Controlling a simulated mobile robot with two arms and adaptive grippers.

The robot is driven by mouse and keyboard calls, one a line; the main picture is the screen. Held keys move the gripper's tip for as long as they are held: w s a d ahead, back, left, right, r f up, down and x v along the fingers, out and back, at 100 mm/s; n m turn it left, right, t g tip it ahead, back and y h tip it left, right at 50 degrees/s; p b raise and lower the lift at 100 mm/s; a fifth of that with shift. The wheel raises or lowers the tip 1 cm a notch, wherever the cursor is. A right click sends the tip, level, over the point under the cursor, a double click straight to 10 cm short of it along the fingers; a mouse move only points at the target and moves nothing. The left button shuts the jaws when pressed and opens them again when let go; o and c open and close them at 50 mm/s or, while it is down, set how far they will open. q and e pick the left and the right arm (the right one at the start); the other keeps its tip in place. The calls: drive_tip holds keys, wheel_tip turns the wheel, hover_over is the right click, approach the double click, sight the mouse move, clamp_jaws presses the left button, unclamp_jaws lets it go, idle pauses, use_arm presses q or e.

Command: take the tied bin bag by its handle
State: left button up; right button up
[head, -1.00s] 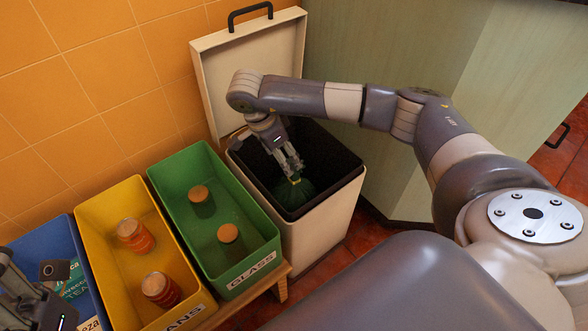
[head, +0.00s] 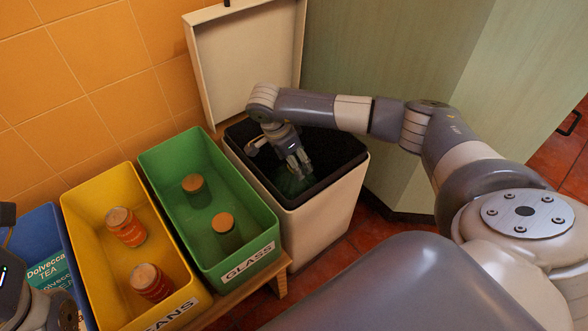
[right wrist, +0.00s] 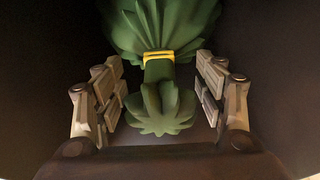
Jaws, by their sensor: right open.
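The tied bin bag (head: 290,184) is dark green and sits down inside the open bin (head: 326,190). In the right wrist view the bag (right wrist: 165,22) has a yellow tie (right wrist: 158,56) around its neck and a gathered green tuft (right wrist: 160,110) on the near side of the tie. My right gripper (head: 303,168) reaches into the bin from above. In the right wrist view its fingers (right wrist: 160,88) are open, one on each side of the neck and tuft, with gaps on both sides. My left gripper (head: 40,305) is partly in view at the lower left, its fingers not clear.
The bin's raised lid (head: 245,65) stands behind it. A green glass crate (head: 263,225), a yellow cans crate (head: 75,215) and a blue crate (head: 45,222) stand to the left, with jars and cartons inside. A pale green cabinet (head: 400,60) is close on the right.

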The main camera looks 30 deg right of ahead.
drive_tip(key=shift+f, duration=0.15)
clamp_jaws()
drive_tip(key=shift+w, duration=0.1)
idle(0.4)
drive_tip(key=shift+r, duration=0.2)
